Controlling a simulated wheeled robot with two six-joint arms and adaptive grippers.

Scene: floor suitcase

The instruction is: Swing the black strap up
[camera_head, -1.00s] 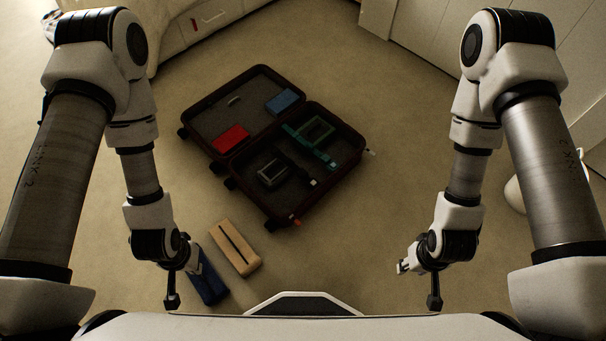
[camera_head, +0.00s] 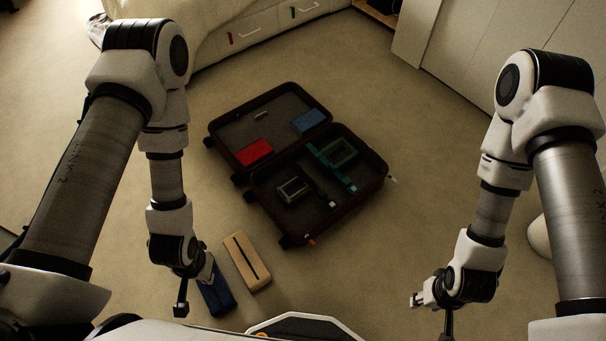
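An open dark suitcase (camera_head: 383,178) lies on the floor, with two shallow halves. In its near right half, a black strap (camera_head: 293,189) with a squarish grey-edged loop lies low, a short tail running right to a pale tip. A teal strap (camera_head: 341,152) with a rectangular loop lies to its right. My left gripper (camera_head: 192,292) hangs left of the suitcase, beside a dark blue block. My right gripper (camera_head: 430,309) hangs below and right of the suitcase. Both are apart from the straps.
The far left half holds a red box (camera_head: 254,152) and a blue box (camera_head: 308,121). A tan slotted block (camera_head: 247,261) and the dark blue block (camera_head: 216,297) lie near my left gripper. White drawers (camera_head: 270,28) stand behind. Carpet is clear right of the suitcase.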

